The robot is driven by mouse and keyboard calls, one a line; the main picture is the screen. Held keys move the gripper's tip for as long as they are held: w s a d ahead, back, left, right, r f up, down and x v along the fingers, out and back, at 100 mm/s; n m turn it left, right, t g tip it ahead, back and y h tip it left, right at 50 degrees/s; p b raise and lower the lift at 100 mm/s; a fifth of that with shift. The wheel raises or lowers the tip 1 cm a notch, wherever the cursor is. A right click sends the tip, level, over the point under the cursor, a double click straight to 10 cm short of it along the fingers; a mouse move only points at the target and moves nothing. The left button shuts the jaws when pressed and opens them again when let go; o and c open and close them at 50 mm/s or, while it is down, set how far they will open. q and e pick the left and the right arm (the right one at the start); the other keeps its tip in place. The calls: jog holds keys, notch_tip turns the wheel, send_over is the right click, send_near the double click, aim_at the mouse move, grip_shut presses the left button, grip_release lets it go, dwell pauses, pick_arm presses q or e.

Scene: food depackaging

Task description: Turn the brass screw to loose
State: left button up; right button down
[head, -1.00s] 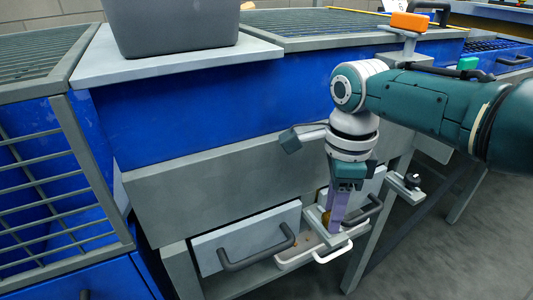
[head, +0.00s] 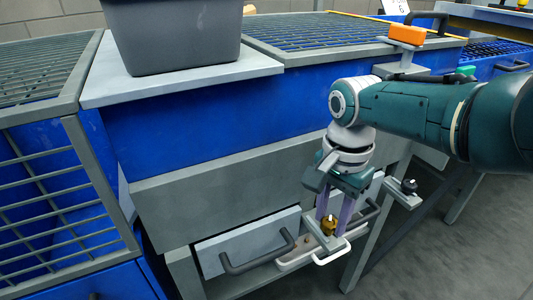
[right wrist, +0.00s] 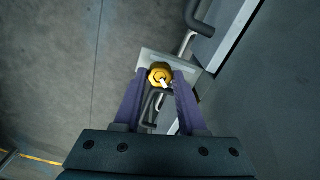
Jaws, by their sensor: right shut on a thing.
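The brass screw (head: 329,224) is a gold-coloured knob standing on a small grey bracket (head: 323,241) at the front of the workbench. My right gripper (head: 332,227) points down from above, with one purple finger on each side of the screw, shut on it. My left gripper is not in view.
A white handle or tray edge (head: 332,256) lies just below the bracket. A drawer with a dark handle (head: 258,254) is to the left. Another bracket with a black knob (head: 408,187) is to the right. A grey bin (head: 175,30) stands on the bench top.

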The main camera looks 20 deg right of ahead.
jog(key=n, duration=0.6)
jog(key=shift+n, duration=0.3)
jog(key=n, duration=1.1)
jog(key=shift+n, duration=0.4)
jog(key=n, duration=0.5)
jog(key=shift+n, duration=0.7)
jog(key=shift+c, duration=2.4)
grip_release()
jog(key=shift+r, duration=0.1)
